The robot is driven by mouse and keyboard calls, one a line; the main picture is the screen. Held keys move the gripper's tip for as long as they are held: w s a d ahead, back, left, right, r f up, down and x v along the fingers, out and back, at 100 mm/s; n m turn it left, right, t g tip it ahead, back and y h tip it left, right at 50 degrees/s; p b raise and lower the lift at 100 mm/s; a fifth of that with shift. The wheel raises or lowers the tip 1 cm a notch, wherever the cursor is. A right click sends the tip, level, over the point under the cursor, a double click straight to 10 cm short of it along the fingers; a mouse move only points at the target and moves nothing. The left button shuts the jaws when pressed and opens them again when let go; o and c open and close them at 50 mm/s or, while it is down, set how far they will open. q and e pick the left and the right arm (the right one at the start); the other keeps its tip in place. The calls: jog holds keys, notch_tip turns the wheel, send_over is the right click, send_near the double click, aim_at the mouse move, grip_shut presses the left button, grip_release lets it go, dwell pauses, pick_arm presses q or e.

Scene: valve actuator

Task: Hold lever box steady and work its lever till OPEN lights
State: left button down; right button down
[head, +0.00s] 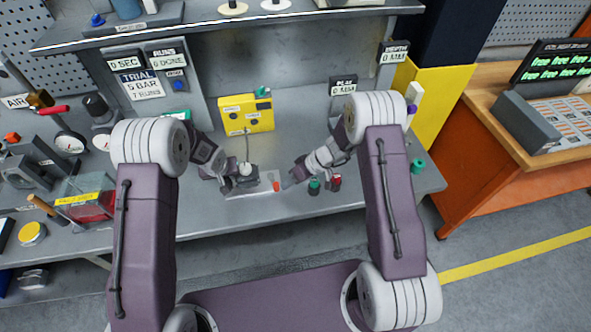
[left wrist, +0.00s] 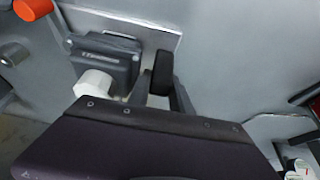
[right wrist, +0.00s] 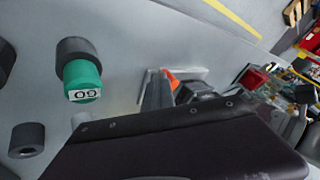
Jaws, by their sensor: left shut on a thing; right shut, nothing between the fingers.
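The grey lever box (head: 246,170) sits on a pale plate (head: 262,187) at the bench's front. It also shows in the left wrist view (left wrist: 108,58), with a white hexagonal part beside it. My left gripper (head: 232,181) is shut on a black upright piece (left wrist: 160,72) next to the box. The orange lever end (head: 276,186) lies to the box's right; it shows in the right wrist view (right wrist: 171,79). My right gripper (head: 286,184) is shut and empty, its tips close beside the orange end; whether they touch it, I cannot tell. No OPEN light is readable.
A yellow box (head: 246,114) stands behind, with a cable running down to the lever box. Gauges and a red-sided bin (head: 88,205) crowd the left.

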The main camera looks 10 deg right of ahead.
jog(key=shift+s+a, duration=0.45)
jog(key=shift+a, duration=0.4)
